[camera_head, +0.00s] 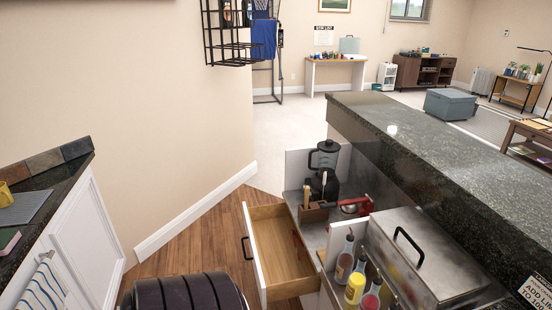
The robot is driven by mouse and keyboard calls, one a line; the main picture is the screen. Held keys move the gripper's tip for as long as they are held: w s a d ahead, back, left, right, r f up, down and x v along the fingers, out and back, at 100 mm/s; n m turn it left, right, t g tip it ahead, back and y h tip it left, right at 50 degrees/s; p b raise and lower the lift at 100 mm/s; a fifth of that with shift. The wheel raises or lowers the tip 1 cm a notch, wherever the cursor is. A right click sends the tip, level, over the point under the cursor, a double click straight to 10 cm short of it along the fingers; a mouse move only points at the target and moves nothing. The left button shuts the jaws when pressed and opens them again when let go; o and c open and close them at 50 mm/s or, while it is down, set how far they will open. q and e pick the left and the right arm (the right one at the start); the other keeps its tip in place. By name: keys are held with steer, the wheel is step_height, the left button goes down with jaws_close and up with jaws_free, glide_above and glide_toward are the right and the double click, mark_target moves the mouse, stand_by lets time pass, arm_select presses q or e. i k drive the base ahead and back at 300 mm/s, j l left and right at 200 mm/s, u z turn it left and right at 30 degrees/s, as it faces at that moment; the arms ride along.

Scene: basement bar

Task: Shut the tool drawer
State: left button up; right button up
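The tool drawer (280,246) stands open below the bar counter, pulled out to the left over the wood floor. It has a light wood inside and a white front panel. A black bar handle (246,248) is on the front panel's outer left face. The visible drawer bottom looks mostly bare, with a small dark reddish item along the right side. Neither of my grippers is in view.
The steel work surface above the drawer holds a blender (325,160), a wooden block (313,213), sauce bottles (355,287) and a lidded steel box (430,255). A granite bar top (450,150) runs at right, a white cabinet (85,240) at left. Wood floor (190,250) lies between.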

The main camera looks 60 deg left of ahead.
mark_target(279, 275)
steer(key=j+u, duration=0.2)
steer(key=u, duration=1.5)
steer(key=i+j+u, duration=0.2)
steer(key=j+u, duration=0.2)
steer(key=j, duration=0.1)
